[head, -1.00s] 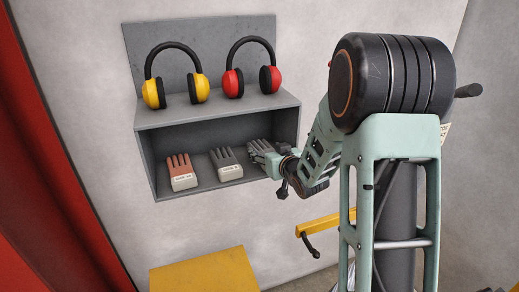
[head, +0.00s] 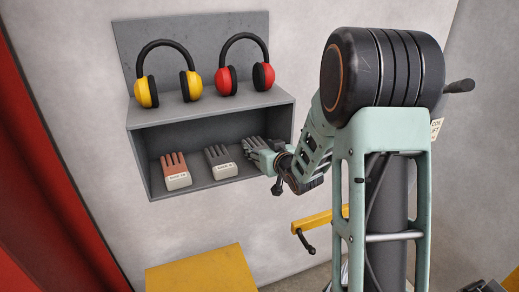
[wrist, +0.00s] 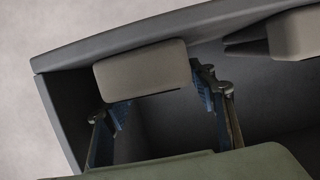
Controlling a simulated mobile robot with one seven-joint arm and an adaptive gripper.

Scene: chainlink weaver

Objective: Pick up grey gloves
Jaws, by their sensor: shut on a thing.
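The grey gloves (head: 252,143) at the right end of the grey wall shelf's lower compartment are partly hidden by my gripper (head: 262,153). My gripper reaches into the compartment from the right. In the wrist view, the light cuff of the gloves (wrist: 142,67) sits between the blue-padded fingers of my gripper (wrist: 165,90), which is shut on it. Another grey pair with a labelled light cuff (head: 222,162) lies to the left. An orange-brown pair (head: 175,168) lies further left.
The shelf (head: 165,116) has a top board close above my gripper and a side wall. Yellow earmuffs (head: 146,92) and red earmuffs (head: 226,80) sit on top. A yellow surface (head: 205,272) and a yellow bar (head: 318,222) are below.

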